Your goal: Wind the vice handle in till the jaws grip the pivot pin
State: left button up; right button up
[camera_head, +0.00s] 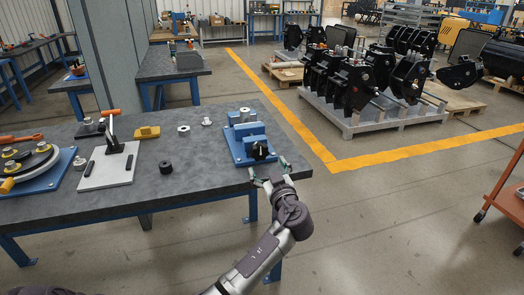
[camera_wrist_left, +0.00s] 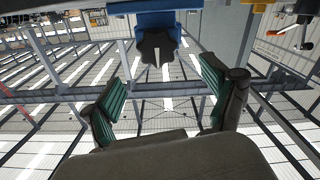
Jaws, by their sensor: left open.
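The blue vice (camera_head: 240,148) stands at the right end of the grey bench. Its handle is a black lobed knob (camera_head: 260,150) on the near side, facing my left gripper. A silver pin (camera_head: 244,114) stands up at the far part of the vice; I cannot tell whether the jaws touch it. My left gripper (camera_head: 268,168) is open and empty, just off the bench edge and close to the knob. In the left wrist view the knob (camera_wrist_left: 156,47) is beyond the open fingertips (camera_wrist_left: 160,80), roughly centred between them and apart from them. My right gripper is not in view.
On the bench (camera_head: 205,172) lie a black ring (camera_head: 165,167), a yellow block (camera_head: 146,132), small metal parts (camera_head: 184,130), a white plate with a clamp (camera_head: 108,165) and a round blue-based fixture (camera_head: 35,165).

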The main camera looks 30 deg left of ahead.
aim_at(260, 153)
pick_arm(q)
jog(key=p+x, duration=0.1)
jog(key=x, duration=0.8)
jog(key=shift+w+a+f, duration=0.1)
jog(key=shift+w, duration=0.2)
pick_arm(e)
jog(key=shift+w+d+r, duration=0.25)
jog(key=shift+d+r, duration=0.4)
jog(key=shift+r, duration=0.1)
pick_arm(q)
jog(key=shift+c, duration=0.4)
jog(key=c, duration=1.1)
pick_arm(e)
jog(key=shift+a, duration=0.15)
